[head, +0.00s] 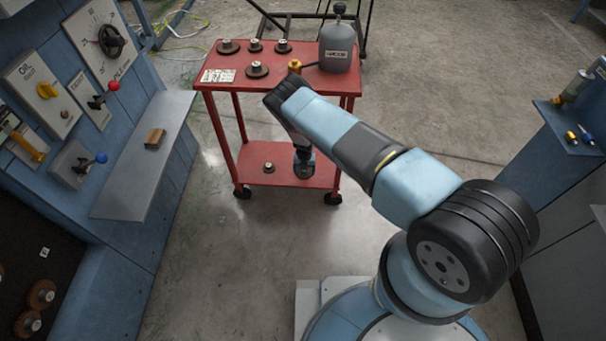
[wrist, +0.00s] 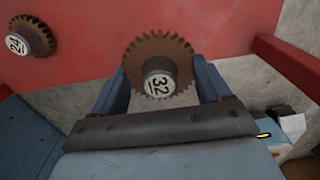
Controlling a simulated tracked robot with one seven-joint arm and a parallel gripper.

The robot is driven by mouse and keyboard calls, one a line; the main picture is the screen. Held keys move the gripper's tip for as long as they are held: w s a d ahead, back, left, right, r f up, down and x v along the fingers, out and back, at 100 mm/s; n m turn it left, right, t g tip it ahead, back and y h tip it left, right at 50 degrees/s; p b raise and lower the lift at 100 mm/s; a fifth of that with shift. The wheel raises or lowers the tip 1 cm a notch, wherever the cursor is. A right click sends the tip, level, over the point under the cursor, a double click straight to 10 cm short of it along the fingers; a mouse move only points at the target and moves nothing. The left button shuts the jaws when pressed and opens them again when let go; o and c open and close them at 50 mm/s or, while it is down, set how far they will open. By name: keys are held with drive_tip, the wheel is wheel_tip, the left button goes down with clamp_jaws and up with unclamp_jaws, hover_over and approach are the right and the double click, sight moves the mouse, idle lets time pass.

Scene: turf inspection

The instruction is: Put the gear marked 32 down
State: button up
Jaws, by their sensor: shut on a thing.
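The gear marked 32 (wrist: 157,52) is brown and toothed, with a grey hub and a white label, and sits between my fingers in the wrist view. My gripper (wrist: 158,83) is shut on it. In the head view my gripper (head: 303,158) points down at the right part of the red cart's lower shelf (head: 250,178). The held gear (head: 304,172) shows dark under it. I cannot tell whether the gear touches the shelf. A second gear, apparently marked 24 (wrist: 30,37), lies on the shelf to the left; the head view shows it too (head: 268,168).
The cart's top (head: 225,92) carries several gears, a grey jug (head: 336,48), a brass piece (head: 294,66) and a paper card (head: 217,76). Cart legs stand around the lower shelf. A blue panel with a ledge (head: 130,180) is at left. Shelf space is clear between the two gears.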

sight(304, 173)
drive_tip(key=shift+w+f, duration=0.65)
drive_tip(key=shift+f, duration=0.2)
drive_tip(key=shift+w+f, duration=0.65)
drive_tip(key=shift+f, duration=0.15)
drive_tip(key=shift+a+f, duration=0.1)
drive_tip(key=shift+f, duration=1.3)
